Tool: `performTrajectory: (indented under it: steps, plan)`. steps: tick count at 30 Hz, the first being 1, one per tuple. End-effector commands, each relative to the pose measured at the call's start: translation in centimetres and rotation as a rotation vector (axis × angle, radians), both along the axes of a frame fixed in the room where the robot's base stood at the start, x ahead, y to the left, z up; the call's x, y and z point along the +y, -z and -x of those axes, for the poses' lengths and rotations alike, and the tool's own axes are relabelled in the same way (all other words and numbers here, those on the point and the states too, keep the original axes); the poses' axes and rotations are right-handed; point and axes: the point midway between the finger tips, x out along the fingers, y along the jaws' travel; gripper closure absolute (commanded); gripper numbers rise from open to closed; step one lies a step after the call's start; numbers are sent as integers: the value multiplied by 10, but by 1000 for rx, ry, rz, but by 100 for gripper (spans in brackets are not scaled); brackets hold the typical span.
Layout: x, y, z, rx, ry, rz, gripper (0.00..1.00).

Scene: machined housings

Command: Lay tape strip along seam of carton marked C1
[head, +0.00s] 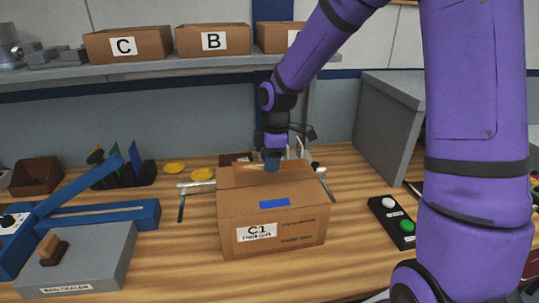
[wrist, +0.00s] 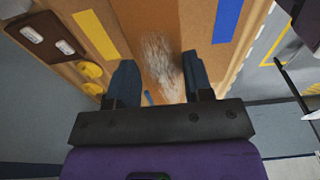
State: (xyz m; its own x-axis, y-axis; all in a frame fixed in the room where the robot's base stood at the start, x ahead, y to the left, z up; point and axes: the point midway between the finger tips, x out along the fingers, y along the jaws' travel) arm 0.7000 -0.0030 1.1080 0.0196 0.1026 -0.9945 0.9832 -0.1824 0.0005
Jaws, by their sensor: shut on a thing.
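The brown carton marked C1 (head: 257,231) stands on the wooden bench, a short blue strip (head: 274,203) on its near side. My gripper (head: 273,165) points down at the carton's top, towards its far side; its fingertips are hard to make out there. In the wrist view my gripper (wrist: 158,72) is shut on a whitish, streaky strip that looks like the tape strip (wrist: 157,52). The strip runs over brown card; whether it touches the card I cannot tell. The seam is not clear in either view.
A bag sealer (head: 90,255) stands at the left front, and a panel with white and green buttons (head: 393,222) at the right. Yellow discs (head: 202,174) lie behind the carton. Cartons marked C (head: 126,45) and B (head: 212,40) sit on the shelf. A grey cabinet (head: 385,125) stands at the back right.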

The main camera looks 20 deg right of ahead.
Motion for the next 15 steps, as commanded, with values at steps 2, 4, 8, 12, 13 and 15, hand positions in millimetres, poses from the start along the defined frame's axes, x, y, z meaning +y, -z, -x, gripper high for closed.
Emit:
performTrajectory:
  steps: [2, 4, 8, 12, 13, 15]
  plan:
    - [0, 6, 0, 2, 0, 0, 76]
    - [0, 11, 0, 2, -1, 0, 76]
    - [0, 20, 0, 1, -2, 1, 76]
    - [1, 29, 1, 3, -1, -1, 76]
    - [1, 31, 0, 2, -1, 0, 76]
    - [0, 35, 0, 1, -1, 0, 76]
